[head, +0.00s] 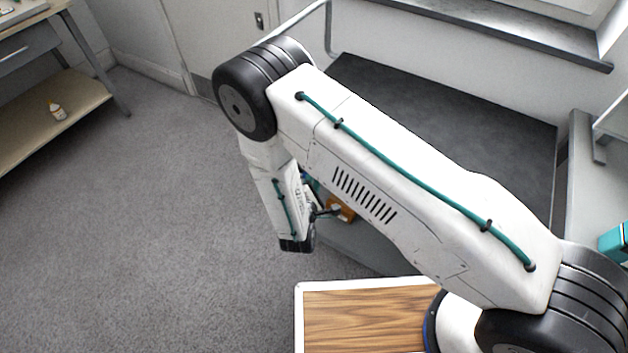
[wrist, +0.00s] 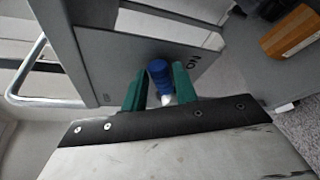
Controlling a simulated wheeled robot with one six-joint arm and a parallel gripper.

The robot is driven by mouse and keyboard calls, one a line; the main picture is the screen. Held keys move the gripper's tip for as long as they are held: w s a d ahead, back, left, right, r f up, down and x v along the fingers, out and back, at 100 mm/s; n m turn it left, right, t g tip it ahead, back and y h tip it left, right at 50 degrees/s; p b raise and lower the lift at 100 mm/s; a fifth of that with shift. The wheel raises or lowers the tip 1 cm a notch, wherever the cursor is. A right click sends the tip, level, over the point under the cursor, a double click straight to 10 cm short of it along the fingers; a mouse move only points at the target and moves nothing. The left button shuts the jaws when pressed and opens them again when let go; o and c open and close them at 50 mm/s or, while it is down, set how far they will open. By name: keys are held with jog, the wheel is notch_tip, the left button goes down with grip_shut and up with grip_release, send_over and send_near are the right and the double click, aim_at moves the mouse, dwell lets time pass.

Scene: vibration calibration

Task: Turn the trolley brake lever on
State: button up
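My gripper (wrist: 158,82) has two teal fingers, one on each side of the blue grip. The fingers are apart, with narrow gaps to the grip; firm contact does not show. In the head view a dark-topped trolley (head: 480,125) stands behind my arm, with a metal rail (head: 328,25) at its far left. My forearm reaches down at its near left side, and the lever and fingertips are hidden there.
An orange-brown block (wrist: 291,33) is at the upper right in the wrist view. A bent metal rail (wrist: 38,60) runs at the left. Open carpet (head: 140,220) lies between.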

jog(key=shift+o, duration=1)
jog(key=shift+s, duration=0.1)
jog(key=v, duration=0.7)
jog(key=shift+s, duration=0.3)
